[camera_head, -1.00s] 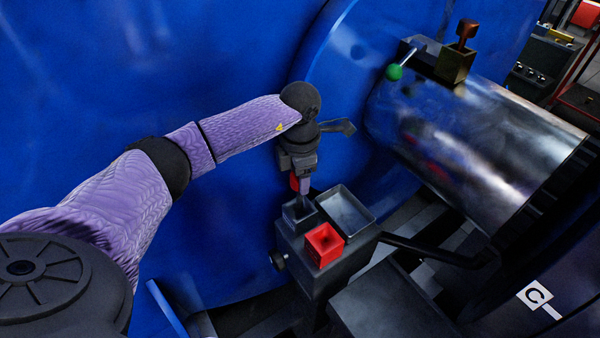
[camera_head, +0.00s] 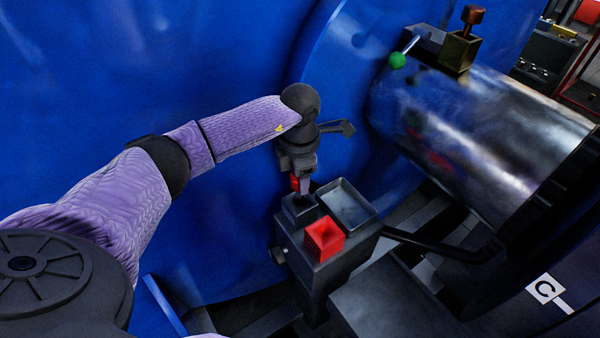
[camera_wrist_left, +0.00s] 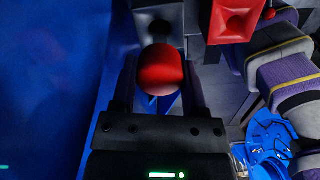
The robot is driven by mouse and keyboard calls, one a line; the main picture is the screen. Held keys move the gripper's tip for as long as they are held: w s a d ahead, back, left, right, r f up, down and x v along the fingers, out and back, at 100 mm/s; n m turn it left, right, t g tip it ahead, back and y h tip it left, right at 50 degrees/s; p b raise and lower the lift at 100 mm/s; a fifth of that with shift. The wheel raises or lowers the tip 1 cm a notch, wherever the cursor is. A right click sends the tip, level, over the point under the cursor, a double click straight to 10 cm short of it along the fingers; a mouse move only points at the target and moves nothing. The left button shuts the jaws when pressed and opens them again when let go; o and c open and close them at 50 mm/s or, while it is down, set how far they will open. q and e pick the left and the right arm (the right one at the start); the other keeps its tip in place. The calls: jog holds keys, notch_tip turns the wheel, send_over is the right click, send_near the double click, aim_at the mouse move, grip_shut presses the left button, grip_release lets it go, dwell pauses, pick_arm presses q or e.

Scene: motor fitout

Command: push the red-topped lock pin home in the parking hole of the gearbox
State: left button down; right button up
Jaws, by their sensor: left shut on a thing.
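My left gripper (camera_head: 299,184) is shut on the red-topped lock pin (camera_head: 294,182), just above a dark square socket (camera_head: 299,204) on the gearbox (camera_head: 335,268). In the left wrist view the pin's rounded red top (camera_wrist_left: 160,70) sits between the two dark fingers (camera_wrist_left: 160,95), with the dark socket (camera_wrist_left: 157,20) just beyond it. The pin's lower end is hidden, so I cannot tell whether it has entered the socket. A red square socket (camera_head: 324,240) is beside the dark one on the gearbox. My right gripper is not seen.
An open grey tray (camera_head: 348,204) lies on the gearbox beside the dark socket. A large blue wall (camera_head: 230,230) stands close behind my left arm. A shiny metal cylinder (camera_head: 490,140) with a green-knobbed lever (camera_head: 397,60) is at the right.

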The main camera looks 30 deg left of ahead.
pick_arm(q)
jog(key=shift+f, duration=0.25)
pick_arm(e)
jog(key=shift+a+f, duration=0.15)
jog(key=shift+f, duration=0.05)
pick_arm(q)
jog(key=shift+f+b, duration=0.3)
jog(key=shift+b, duration=0.05)
jog(key=shift+f, duration=0.15)
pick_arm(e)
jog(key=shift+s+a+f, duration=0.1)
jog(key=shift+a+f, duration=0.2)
pick_arm(q)
jog(key=shift+f+b, duration=0.35)
jog(key=shift+f, duration=0.05)
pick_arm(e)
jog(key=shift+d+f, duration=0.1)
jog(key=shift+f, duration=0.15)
pick_arm(q)
jog(key=shift+f, duration=0.1)
jog(key=shift+f+b, duration=0.3)
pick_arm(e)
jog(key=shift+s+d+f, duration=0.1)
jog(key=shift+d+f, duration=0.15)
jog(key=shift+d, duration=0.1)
